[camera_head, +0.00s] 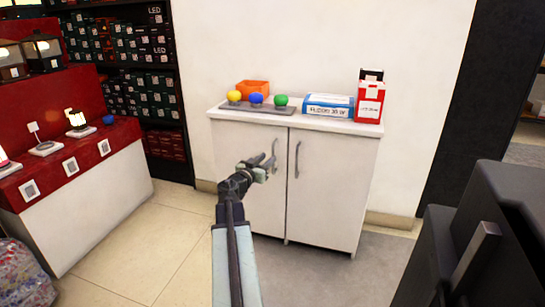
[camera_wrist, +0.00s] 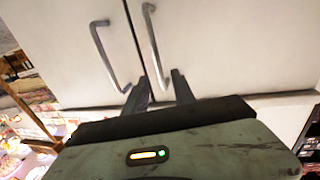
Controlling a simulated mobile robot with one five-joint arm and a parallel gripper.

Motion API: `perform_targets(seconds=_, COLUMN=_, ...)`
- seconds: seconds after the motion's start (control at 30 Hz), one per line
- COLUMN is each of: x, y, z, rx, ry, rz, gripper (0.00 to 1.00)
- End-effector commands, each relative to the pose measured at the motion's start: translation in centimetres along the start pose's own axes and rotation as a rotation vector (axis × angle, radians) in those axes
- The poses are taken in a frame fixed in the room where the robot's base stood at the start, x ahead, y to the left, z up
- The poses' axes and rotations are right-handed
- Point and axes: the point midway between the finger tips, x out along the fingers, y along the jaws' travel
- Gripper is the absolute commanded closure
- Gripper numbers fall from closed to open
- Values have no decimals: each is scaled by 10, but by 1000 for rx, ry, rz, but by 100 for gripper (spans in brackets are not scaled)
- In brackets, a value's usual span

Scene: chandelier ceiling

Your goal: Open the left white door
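The left white door (camera_head: 243,165) of a low white cabinet is closed, flush beside the right door (camera_head: 328,190). Its grey handle (camera_head: 274,149) is near the middle seam. My gripper (camera_head: 265,168) is at this handle in the head view, overlapping its lower part. In the wrist view two bent handles show, one to the left (camera_wrist: 105,55) and one to the right (camera_wrist: 153,40) of the seam. My gripper (camera_wrist: 161,80) is open there, its fingers apart. One end of the right-hand handle reaches between the fingertips; I cannot tell whether they touch it.
The cabinet top (camera_head: 225,112) holds coloured balls on a grey tray, an orange bin (camera_head: 252,87), a blue-and-white box (camera_head: 328,105) and a red-and-white box (camera_head: 369,98). A red-topped display counter (camera_head: 75,160) stands left. Floor (camera_head: 160,240) between is clear.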

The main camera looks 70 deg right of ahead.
Motion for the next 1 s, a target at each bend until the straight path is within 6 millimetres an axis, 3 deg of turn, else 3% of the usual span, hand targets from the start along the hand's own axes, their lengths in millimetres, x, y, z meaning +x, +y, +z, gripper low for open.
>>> perform_targets(seconds=0.2, x=44, y=-1, z=0, rx=0, ry=-1, rz=2, gripper=69)
perform_targets(seconds=0.3, x=55, y=-1, z=0, rx=0, ry=-1, rz=1, gripper=69)
perform_targets(seconds=0.53, x=56, y=-1, z=0, rx=0, ry=-1, rz=0, gripper=69)
perform_targets(seconds=0.57, x=56, y=-1, z=0, rx=0, ry=-1, rz=0, gripper=72)
perform_targets(seconds=0.67, x=56, y=-1, z=0, rx=0, ry=-1, rz=0, gripper=99)
perform_targets(seconds=1.0, x=56, y=-1, z=0, rx=0, ry=-1, rz=0, gripper=100)
